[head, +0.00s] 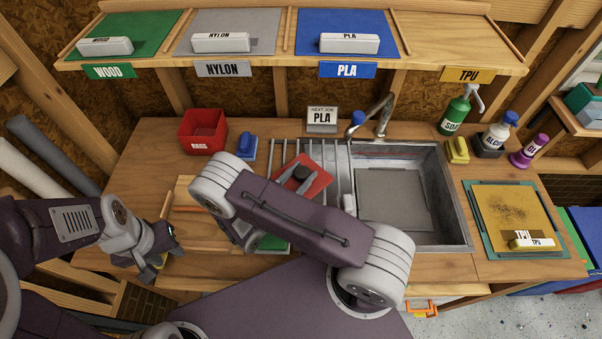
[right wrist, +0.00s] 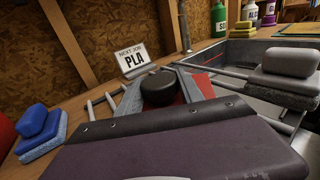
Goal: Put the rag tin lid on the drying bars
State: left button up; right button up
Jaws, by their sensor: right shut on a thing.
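The rag tin lid (head: 318,182) is a red plate with a dark round knob, over the left part of the drying bars (head: 341,160) in the head view. The lid also shows in the right wrist view (right wrist: 203,87). My right gripper (right wrist: 158,90) is shut on the lid at its knob. My right arm hides most of this gripper in the head view. I cannot tell whether the lid touches the bars. The red rag tin (head: 203,133) stands at the back left. My left gripper (head: 142,266) is open and empty at the table's front left.
A blue brush (head: 248,146) lies left of the bars, and a grey one (right wrist: 290,65) lies to their right. The sink (head: 455,210) with its tap (head: 382,115) is right of the bars. The PLA sign (head: 321,118) stands behind them. Bottles stand at the back right.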

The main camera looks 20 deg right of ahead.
jog(key=o, duration=1.4)
jog(key=shift+a+f, duration=0.1)
jog(key=shift+f, duration=0.3)
